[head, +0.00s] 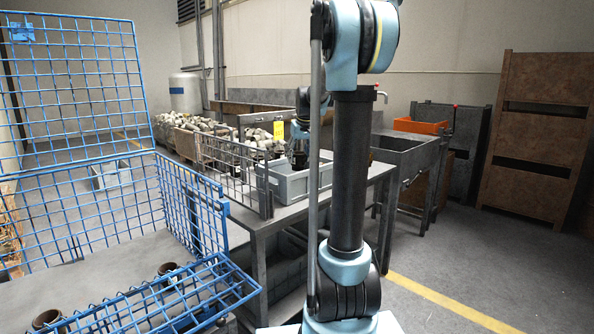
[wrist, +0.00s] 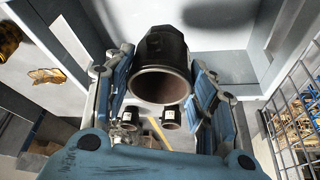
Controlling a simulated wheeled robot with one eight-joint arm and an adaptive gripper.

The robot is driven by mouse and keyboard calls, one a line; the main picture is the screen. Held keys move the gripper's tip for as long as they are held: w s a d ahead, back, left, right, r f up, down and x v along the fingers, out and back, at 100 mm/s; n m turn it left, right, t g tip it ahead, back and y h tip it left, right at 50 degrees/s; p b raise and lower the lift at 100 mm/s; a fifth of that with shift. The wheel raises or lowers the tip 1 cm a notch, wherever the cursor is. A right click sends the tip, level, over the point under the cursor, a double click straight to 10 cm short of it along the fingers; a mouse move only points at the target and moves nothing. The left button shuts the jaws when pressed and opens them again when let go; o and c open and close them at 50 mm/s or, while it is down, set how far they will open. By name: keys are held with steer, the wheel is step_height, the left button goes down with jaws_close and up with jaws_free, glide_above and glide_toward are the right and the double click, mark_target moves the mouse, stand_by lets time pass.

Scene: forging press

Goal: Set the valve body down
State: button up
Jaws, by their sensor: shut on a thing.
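The valve body (wrist: 160,72) is dark, with a round open bore facing the wrist camera. My gripper (wrist: 160,82) is shut on it, with one blue-grey finger on each side. In the wrist view it is in front of a pale surface between grey crate walls; whether it touches the bottom cannot be told. The grey crate (head: 285,190) stands on the metal table in the head view, partly behind my arm. A dark part (head: 299,159) shows at the crate, and my gripper is largely hidden there.
Two more dark cylindrical parts (wrist: 168,118) show below the held one in the wrist view. A wire basket (head: 232,165) stands left of the crate; brass-coloured pieces (wrist: 297,115) show through its mesh. A blue mesh cage (head: 190,205) with dark parts is at left.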

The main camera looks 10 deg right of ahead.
mark_target(298, 166)
steer(key=shift+f, duration=2.25)
steer(key=shift+f, duration=0.6)
steer(key=o, duration=1.4)
steer(key=shift+c, duration=0.2)
steer(key=shift+r, duration=0.3)
steer(key=a+v, duration=0.1)
steer(key=v, duration=1.1)
steer(key=shift+d+r, duration=0.3)
steer(key=shift+d, duration=0.25)
steer(key=s+f, duration=0.8)
steer(key=s, duration=0.5)
steer(key=s+f+m+g, duration=0.1)
steer(key=s+f, duration=0.8)
steer(key=s, duration=0.4)
steer(key=s+a+f+m+g, duration=0.1)
steer(key=s+f, duration=0.8)
steer(key=s, duration=0.4)
steer(key=shift+s+h, duration=0.3)
steer(key=shift+h, duration=0.1)
